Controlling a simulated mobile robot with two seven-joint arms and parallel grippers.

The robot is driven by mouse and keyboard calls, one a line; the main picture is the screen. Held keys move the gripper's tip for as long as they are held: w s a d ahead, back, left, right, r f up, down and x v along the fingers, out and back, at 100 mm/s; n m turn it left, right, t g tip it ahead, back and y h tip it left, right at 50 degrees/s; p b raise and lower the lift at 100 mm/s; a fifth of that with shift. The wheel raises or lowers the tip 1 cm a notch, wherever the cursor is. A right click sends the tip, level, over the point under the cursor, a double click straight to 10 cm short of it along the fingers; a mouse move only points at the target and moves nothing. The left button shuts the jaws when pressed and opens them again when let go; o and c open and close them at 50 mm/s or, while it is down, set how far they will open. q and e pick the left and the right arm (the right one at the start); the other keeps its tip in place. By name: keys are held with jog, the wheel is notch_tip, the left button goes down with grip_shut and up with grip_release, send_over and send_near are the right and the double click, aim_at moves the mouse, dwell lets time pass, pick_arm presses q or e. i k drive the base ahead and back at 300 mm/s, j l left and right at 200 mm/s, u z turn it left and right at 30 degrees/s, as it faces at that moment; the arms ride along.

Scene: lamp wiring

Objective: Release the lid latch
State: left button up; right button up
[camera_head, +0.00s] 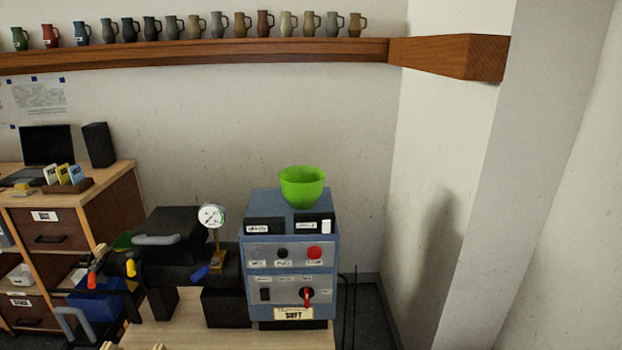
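A black box-shaped unit (173,222) stands left of centre, with a grey bar handle (155,240) on its front. I cannot tell whether this bar is the lid latch. A round white gauge (212,215) on a brass stem stands at its right, with a blue lever (200,272) below. A blue-grey control box (262,216) stands beside it, with a black knob (282,253), a red button (314,252), a black switch (265,294) and a red-handled rotary switch (307,296). No clearly marked latch shows. Neither of my grippers is in view.
A green bowl (302,188) sits on top of the control box. Red- and yellow-tipped tools (110,268) and a blue container (97,300) are at the left. A wooden desk (105,205) stands behind them. A mug shelf (220,50) runs above. Cables hang right of the box.

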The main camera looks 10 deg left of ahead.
aim_at(130, 255)
jog(key=u, duration=1.75)
